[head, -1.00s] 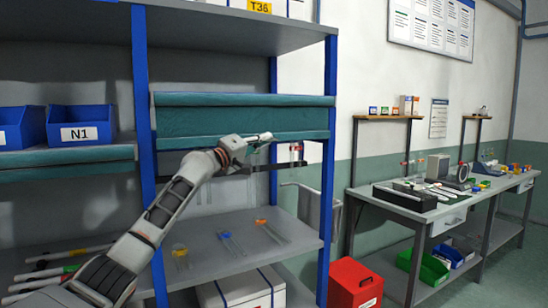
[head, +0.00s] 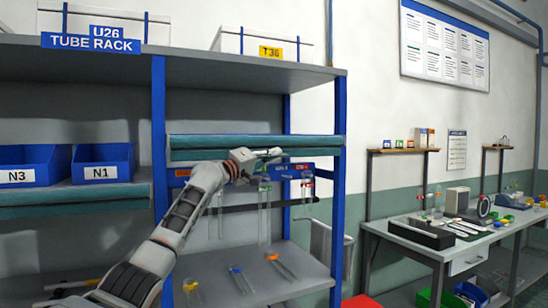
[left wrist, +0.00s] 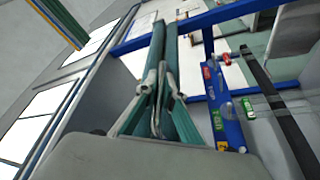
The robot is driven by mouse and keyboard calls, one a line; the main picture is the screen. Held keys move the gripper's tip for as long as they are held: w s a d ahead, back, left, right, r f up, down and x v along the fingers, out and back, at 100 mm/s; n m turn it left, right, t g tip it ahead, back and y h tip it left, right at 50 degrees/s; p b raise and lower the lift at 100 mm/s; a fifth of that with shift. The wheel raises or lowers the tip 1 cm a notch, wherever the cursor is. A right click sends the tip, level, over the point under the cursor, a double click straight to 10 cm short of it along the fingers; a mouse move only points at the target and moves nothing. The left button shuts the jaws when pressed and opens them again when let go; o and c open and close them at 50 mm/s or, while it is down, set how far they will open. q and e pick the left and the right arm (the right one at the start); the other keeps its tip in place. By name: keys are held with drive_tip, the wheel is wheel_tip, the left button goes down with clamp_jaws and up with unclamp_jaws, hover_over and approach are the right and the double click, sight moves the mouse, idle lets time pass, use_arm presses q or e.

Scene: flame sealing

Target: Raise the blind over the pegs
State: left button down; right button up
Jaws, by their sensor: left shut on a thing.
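The teal blind (head: 215,142) is bunched into a short band under the top shelf of the blue-posted rack. My left gripper (head: 270,155) is at its lower edge, right of the middle. In the left wrist view my left gripper (left wrist: 160,95) is shut on the teal blind (left wrist: 178,122), which runs between the fingers. Below the blind, a blue peg rail (head: 290,171) with coloured markings shows, partly hidden by my arm. Clear tubes hang there, among them a tube with a green top (head: 265,212) and one with a red top (head: 308,195). My right gripper is not in view.
Blue bins (head: 103,163) stand on the left shelf. Tubes with yellow, blue and orange caps lie on the lower shelf (head: 215,268). Blue posts (head: 339,190) bound the bay. A workbench (head: 440,232) with equipment stands at the right.

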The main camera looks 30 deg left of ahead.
use_arm(q)
drive_tip(key=shift+r, duration=0.15)
drive_tip(key=c, duration=2.2)
unclamp_jaws()
drive_tip(key=shift+o, duration=0.2)
drive_tip(key=shift+s+a+f, duration=0.1)
drive_tip(key=shift+f, duration=0.1)
drive_tip(key=v, duration=1.1)
drive_tip(key=shift+s, duration=0.4)
drive_tip(key=shift+f, duration=0.1)
